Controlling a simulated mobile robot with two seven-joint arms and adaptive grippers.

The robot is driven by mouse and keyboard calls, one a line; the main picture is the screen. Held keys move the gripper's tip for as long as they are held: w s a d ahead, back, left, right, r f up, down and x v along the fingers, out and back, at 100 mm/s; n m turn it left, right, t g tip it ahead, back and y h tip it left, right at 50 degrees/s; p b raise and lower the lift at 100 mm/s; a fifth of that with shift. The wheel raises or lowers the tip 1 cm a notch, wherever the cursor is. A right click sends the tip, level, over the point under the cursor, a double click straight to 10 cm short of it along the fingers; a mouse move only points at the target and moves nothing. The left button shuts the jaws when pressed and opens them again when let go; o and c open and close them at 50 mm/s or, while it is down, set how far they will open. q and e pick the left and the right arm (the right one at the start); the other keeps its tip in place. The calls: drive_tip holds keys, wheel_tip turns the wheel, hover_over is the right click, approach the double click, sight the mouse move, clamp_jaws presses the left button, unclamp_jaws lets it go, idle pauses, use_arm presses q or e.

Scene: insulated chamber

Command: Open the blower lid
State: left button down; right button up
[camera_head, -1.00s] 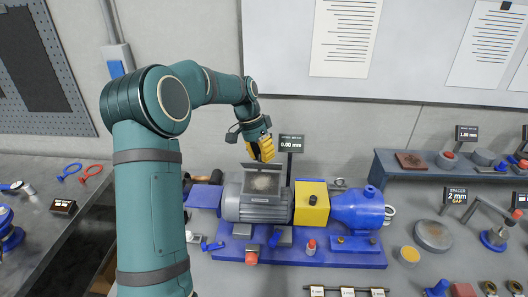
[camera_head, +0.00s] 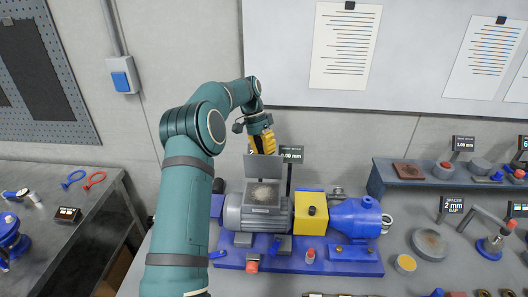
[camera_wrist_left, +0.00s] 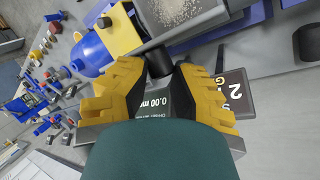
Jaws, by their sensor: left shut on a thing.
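The blower lid (camera_head: 264,171) is a grey flap at the back of a square opening with speckled grey-brown debris (camera_head: 264,194). The lid stands raised, close to upright. The opening sits on top of a ribbed grey motor housing (camera_head: 238,214). My left gripper (camera_head: 265,150) has yellow fingers and is at the lid's top edge, shut on it. In the left wrist view the fingertips (camera_wrist_left: 164,68) close around a dark part by the opening, and my own wrist hides much of the lid. My right gripper is not in view.
A yellow block (camera_head: 309,214) and a blue pump (camera_head: 355,219) stand right of the motor on a blue base (camera_head: 340,266). A display sign (camera_head: 292,154) stands just behind the lid. A shelf (camera_head: 425,182) with parts is at right.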

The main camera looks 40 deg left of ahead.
use_arm(q)
drive_tip(key=shift+w+a+f+g+h, duration=0.1)
drive_tip(key=shift+a+f+g+h, duration=0.25)
drive_tip(key=shift+f, duration=0.45)
idle(1.2)
drive_tip(key=c, duration=1.1)
unclamp_jaws()
drive_tip(key=shift+w+a+f, duration=0.1)
drive_tip(key=shift+w+a, duration=0.1)
drive_tip(key=shift+w, duration=0.05)
drive_tip(key=shift+d+r, duration=0.1)
drive_tip(key=shift+r, duration=0.15)
drive_tip(key=shift+f, duration=0.1)
